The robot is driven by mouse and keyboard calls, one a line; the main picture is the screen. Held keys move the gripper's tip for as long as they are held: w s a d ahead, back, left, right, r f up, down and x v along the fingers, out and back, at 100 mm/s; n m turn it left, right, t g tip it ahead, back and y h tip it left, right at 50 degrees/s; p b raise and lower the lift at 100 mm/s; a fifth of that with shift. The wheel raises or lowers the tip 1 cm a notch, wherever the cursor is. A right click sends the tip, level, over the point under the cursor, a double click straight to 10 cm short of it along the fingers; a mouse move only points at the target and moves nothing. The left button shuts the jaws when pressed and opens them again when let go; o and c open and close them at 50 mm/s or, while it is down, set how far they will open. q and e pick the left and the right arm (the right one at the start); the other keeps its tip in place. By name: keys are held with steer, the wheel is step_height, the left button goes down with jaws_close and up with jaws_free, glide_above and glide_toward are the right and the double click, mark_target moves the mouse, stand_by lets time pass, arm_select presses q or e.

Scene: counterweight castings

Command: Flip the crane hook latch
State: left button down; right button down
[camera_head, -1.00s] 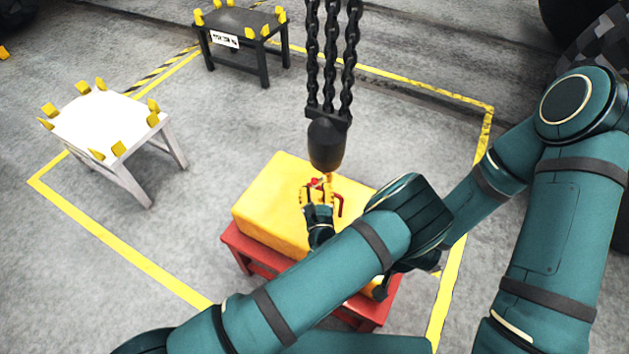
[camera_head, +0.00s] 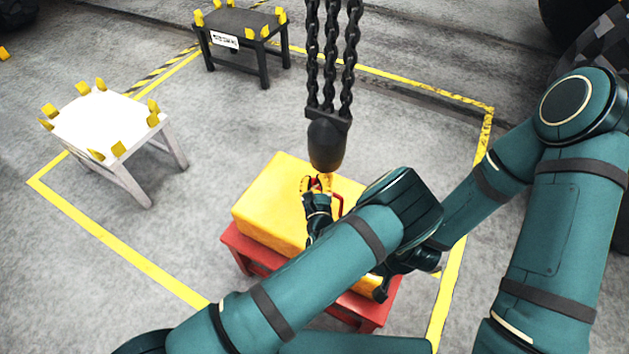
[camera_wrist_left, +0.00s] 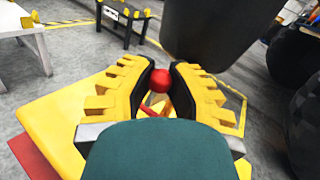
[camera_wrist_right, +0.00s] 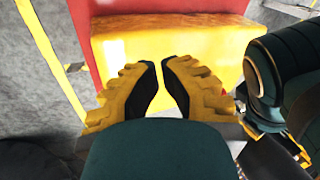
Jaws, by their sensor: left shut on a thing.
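The black crane hook block (camera_head: 326,147) hangs from chains over the yellow counterweight casting (camera_head: 272,205). My left gripper (camera_head: 318,183) is just below the block, over the casting. In the left wrist view its fingers are shut on a red knob (camera_wrist_left: 160,80), with red parts below it. I cannot tell whether this knob is the latch. A red curved bar (camera_head: 340,205) shows beside the gripper in the head view. The hook is mostly hidden. My right gripper (camera_wrist_right: 161,65) has its fingertips close together with nothing visible between them, in front of a yellow and red surface.
The casting rests on a red stand (camera_head: 236,240). A white table (camera_head: 100,122) with yellow corner guides is at left, and a dark table (camera_head: 240,22) at the back. Yellow floor lines surround the area. Bare floor lies between the tables and stand.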

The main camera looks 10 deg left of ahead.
arm_select(q)
steer(key=shift+s+a+f+t+b, duration=0.1)
steer(key=shift+s+f+t+b, duration=0.1)
steer(key=shift+f+t+b, duration=0.35)
steer(key=shift+s+a+f+n+t+y+b, duration=0.1)
steer(key=shift+s+f+n+t+y+b, duration=0.1)
steer(key=shift+f+n+t+y+b, duration=0.85)
steer(key=shift+s+a+n+t+h+b, duration=0.1)
steer(key=shift+s+n+t+b, duration=0.15)
steer(key=shift+n+b, duration=0.95)
steer(key=shift+s+a+f+n+t+y+b, duration=0.15)
steer(key=shift+f+n+t+y+b, duration=0.4)
steer(key=shift+b, duration=1.25)
steer(key=shift+d, duration=0.1)
steer(key=c, duration=1.1)
jaws_free()
steer(key=shift+r, duration=0.1)
step_height(320, 180, up, 10)
steer(key=shift+c, duration=0.4)
